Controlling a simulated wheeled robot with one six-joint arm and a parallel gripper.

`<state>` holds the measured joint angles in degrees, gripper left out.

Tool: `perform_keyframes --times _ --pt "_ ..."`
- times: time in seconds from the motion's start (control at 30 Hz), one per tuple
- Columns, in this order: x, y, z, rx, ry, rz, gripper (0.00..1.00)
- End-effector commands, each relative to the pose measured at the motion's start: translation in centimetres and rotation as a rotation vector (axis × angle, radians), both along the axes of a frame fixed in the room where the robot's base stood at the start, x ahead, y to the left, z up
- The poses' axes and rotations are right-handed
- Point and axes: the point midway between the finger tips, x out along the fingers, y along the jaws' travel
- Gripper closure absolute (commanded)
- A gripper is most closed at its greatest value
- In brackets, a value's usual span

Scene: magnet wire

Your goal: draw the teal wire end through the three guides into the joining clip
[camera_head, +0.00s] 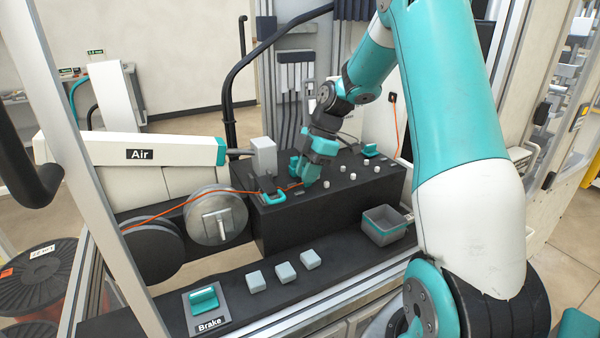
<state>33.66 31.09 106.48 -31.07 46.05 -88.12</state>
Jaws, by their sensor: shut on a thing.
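My gripper (306,180) is low over the black raised block (325,215), fingers pointing down. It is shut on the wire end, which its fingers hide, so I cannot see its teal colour. The orange wire (170,208) comes from the left over the round metal wheels, past a teal loop-shaped part (272,197) on the block's left front, to my fingers. This part looks like a guide. Other guides are hidden or too small to tell. A small teal part (370,150) at the block's back right may be the joining clip.
Several small white pegs (343,168) stand on the block right of my gripper. A grey bin (385,225), white blocks (283,272) and a teal Brake lever (204,299) are on the front ledge. A white Air unit (130,153) is at left.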

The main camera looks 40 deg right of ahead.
Motion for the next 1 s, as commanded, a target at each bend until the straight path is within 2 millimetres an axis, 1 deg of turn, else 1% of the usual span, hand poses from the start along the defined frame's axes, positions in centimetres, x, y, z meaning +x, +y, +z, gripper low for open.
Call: perform_keyframes --times 1.0 --pt "-1.5 -6.3 0.1 0.0 0.0 0.0 1.0"
